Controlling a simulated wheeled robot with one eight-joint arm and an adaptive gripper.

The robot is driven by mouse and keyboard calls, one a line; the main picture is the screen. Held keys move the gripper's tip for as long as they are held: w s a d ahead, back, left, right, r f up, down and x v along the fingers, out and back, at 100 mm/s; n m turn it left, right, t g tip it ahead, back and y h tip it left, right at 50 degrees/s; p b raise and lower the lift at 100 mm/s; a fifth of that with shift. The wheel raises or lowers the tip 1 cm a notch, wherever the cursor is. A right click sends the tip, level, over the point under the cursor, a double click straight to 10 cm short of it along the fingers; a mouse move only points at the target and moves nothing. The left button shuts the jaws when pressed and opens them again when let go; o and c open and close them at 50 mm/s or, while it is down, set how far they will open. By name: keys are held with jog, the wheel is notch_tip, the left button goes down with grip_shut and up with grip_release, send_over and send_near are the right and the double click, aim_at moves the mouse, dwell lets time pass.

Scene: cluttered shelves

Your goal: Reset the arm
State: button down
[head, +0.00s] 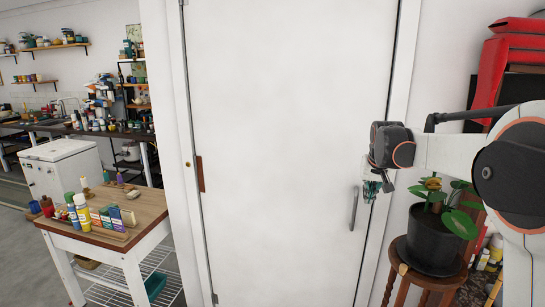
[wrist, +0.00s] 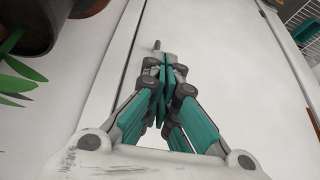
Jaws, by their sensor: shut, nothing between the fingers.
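My gripper (wrist: 165,75) is shut and empty in the wrist view, its teal-padded fingers brought together. In the head view my gripper (head: 372,190) hangs small at the end of my arm, at the right, in front of the white door (head: 285,120). My arm reaches in from the right edge, its forearm roughly level. The gripper appears apart from the door, but the exact gap cannot be told. The door handle (head: 354,208) is just left of and below the gripper.
A potted plant (head: 434,236) stands on a wooden stool (head: 398,262) below my arm. A wooden-topped cart (head: 150,208) with bottles and boxes is at the left. Red items (head: 505,65) are stacked at the upper right. Floor shows at the far left.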

jog(key=s+a+r+b, duration=0.1)
jog(key=s+a+r, duration=0.1)
jog(key=s, duration=0.4)
jog(key=s+a+r, duration=0.1)
jog(key=s+a, duration=0.1)
jog(key=s, duration=0.4)
jog(key=s+a+f+b, duration=0.1)
jog(key=s+f, duration=0.3)
jog(key=s, duration=0.6)
jog(key=s+a+f+n+t+b, duration=0.1)
jog(key=s+a+f, duration=0.2)
jog(key=s, duration=0.7)
jog(key=s+a+f+n+t+y+b, duration=0.1)
jog(key=s+a+f, duration=0.2)
jog(key=s, duration=0.7)
jog(key=shift+f+b, duration=0.3)
jog(key=shift+f, duration=0.5)
